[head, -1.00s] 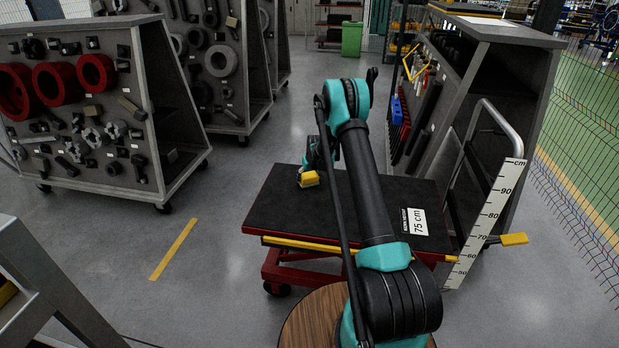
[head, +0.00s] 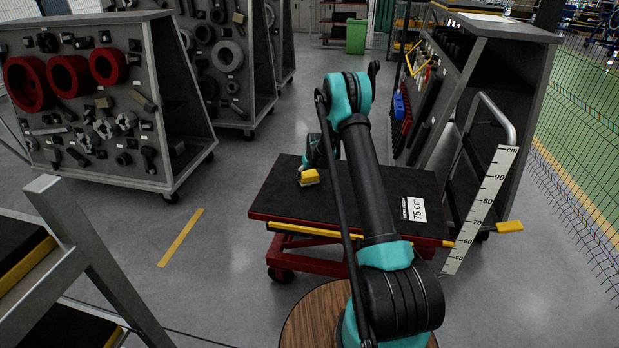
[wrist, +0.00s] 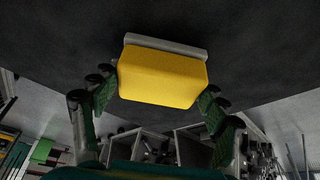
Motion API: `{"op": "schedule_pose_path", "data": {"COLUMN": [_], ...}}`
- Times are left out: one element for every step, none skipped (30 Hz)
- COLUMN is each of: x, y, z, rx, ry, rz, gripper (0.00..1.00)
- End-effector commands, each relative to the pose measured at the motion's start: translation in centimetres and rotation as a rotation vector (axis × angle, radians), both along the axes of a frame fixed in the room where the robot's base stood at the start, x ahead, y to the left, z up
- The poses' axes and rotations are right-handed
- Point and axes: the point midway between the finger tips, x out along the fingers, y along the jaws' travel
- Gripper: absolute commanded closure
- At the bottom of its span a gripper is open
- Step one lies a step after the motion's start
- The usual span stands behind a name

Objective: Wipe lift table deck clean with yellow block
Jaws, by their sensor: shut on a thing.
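The yellow block (wrist: 162,78) is between the two fingers of my gripper (wrist: 155,100) in the wrist view, with a grey strip along its far edge. It also shows in the head view (head: 309,177), low over or on the left part of the lift table's black deck (head: 275,203). I cannot tell whether it touches the deck. My gripper is shut on the block and mostly hidden behind it and my arm in the head view. The deck has red edges and a white "75 cm" label (head: 413,209) at its right. My arm hides its middle.
A height ruler (head: 482,210) and a push handle (head: 497,115) stand at the table's right, before a grey tool rack (head: 505,60). A rack with red rings (head: 68,76) is at the left. A metal stair frame (head: 90,255) is at near left.

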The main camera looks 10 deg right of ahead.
Motion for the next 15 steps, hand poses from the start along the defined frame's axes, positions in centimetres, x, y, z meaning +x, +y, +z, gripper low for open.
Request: {"op": "schedule_pose_path", "data": {"x": [0.0, 0.0, 0.0, 0.0, 0.0, 0.0, 0.0, 0.0, 0.0, 0.0, 0.0, 0.0, 0.0, 0.0, 0.0], "y": [0.0, 0.0, 0.0, 0.0, 0.1, 0.1, 0.1, 0.1, 0.1, 0.1, 0.2, 0.2, 0.2, 0.2, 0.2], "z": [1.5, 2.0, 2.1, 2.4, 2.7, 3.0, 3.3, 3.6, 4.0, 4.2, 4.5, 4.9, 5.1, 5.4, 5.8], "rx": [0.001, 0.000, 0.000, -0.001, -0.001, -0.001, -0.001, -0.001, 0.000, 0.000, 0.000, 0.000, 0.000, 0.000, 0.000], "ry": [-0.001, 0.000, 0.000, 0.000, 0.000, 0.000, 0.000, 0.000, -0.001, -0.001, -0.001, -0.001, -0.001, -0.001, -0.001], "rz": [-0.001, -0.001, -0.001, -0.001, -0.001, -0.001, -0.001, -0.001, -0.001, -0.001, -0.002, -0.002, -0.002, -0.002, -0.002], "gripper": [0.53, 0.53, 0.53, 0.53, 0.53, 0.53, 0.53, 0.53, 0.53, 0.53, 0.53, 0.53, 0.53, 0.53, 0.53]}}
